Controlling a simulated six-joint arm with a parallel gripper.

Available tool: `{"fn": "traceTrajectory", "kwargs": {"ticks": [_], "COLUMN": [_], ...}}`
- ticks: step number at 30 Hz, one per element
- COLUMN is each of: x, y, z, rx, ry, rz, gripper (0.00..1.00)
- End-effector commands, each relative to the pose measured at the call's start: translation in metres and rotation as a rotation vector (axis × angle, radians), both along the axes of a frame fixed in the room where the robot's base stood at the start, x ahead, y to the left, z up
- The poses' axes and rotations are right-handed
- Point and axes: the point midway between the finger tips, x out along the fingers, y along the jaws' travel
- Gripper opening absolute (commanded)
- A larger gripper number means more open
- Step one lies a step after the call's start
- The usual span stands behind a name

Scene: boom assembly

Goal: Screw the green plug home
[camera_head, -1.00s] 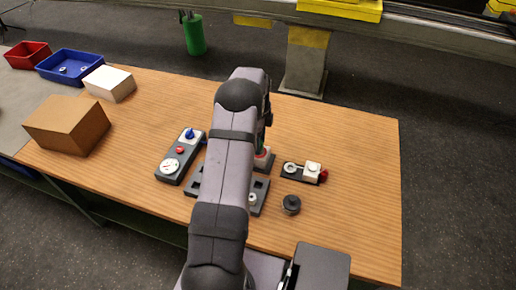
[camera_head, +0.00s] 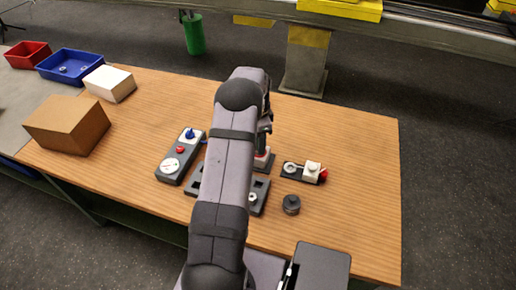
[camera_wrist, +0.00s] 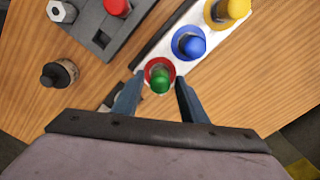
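The green plug (camera_wrist: 160,83) stands in a red ring at the near end of a white strip (camera_wrist: 172,43) in the wrist view. A blue plug (camera_wrist: 189,43) and a yellow plug (camera_wrist: 236,8) sit in the same strip. My gripper (camera_wrist: 158,88) is open, one finger on each side of the green plug, with small gaps showing. How deep the plug sits cannot be told.
A grey block with a red knob (camera_wrist: 117,6) lies beside the strip. A loose black knob (camera_head: 291,204) and a small dark fixture with a white block (camera_head: 313,168) stand on the right. A gauge box (camera_head: 172,167) stands left of my arm.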

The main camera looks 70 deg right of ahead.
Motion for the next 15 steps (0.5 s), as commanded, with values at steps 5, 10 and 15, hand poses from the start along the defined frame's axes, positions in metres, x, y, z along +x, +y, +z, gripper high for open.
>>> {"fn": "traceTrajectory", "kwargs": {"ticks": [5, 10, 15], "x": [-0.0001, -0.0001, -0.0001], "y": [0.0001, 0.0001, 0.0001], "z": [0.0, 0.0, -0.0001], "rx": [0.0, 0.0, 0.0], "ry": [0.0, 0.0, 0.0], "rz": [0.211, 0.424, 0.637], "gripper": [0.39, 0.39, 0.39]}}
